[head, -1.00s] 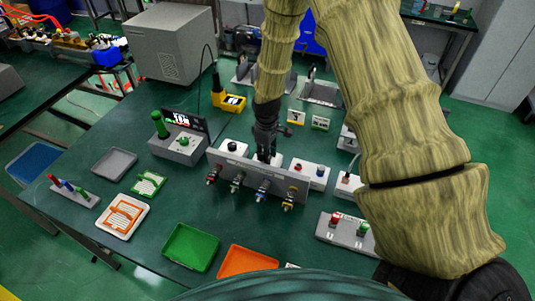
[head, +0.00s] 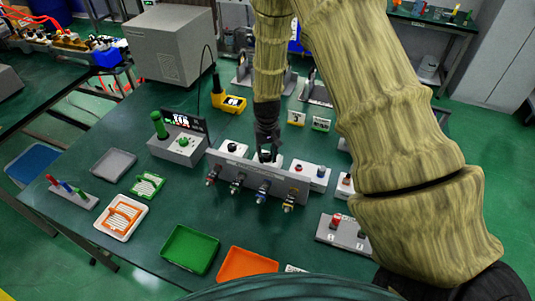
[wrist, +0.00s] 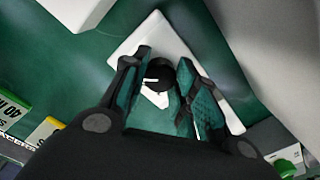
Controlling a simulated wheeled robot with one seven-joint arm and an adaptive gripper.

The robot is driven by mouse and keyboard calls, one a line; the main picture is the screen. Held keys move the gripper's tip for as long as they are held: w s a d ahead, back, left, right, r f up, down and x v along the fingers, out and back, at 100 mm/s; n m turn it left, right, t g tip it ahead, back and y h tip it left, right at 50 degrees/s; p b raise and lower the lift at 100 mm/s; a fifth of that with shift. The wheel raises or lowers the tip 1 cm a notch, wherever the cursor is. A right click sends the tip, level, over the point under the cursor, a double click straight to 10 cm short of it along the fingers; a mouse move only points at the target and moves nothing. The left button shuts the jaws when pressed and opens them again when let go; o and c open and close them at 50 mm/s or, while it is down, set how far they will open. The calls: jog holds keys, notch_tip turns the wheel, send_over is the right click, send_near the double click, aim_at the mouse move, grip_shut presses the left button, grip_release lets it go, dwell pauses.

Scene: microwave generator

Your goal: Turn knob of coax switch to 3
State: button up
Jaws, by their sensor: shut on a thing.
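The coax switch shows in the wrist view as a white box (wrist: 205,80) with a round black knob (wrist: 159,74) on top. The knob bears a white pointer mark. My gripper (wrist: 163,82) has a finger on each side of the knob and is shut on it. In the head view my gripper (head: 267,152) points down onto the middle white box behind the grey connector panel (head: 235,165). It hides most of the knob there. The position numbers on the switch are too small or hidden to read.
The grey panel with several coax connectors stands just in front of the switch. A white box with a black knob (head: 232,149) is to its left, and one with red and blue buttons (head: 310,175) to its right. Green (head: 190,249) and orange (head: 247,267) trays lie nearer.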

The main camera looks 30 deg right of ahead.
aim_at(267, 154)
jog(key=shift+w+r+m, duration=0.15)
jog(key=shift+w+m, duration=0.1)
jog(key=shift+m, duration=0.35)
jog(key=shift+d, duration=0.1)
jog(key=o, duration=0.8)
jog(key=shift+o, duration=1.1)
jog(key=shift+s, duration=0.1)
notch_tip(267, 154, up, 12)
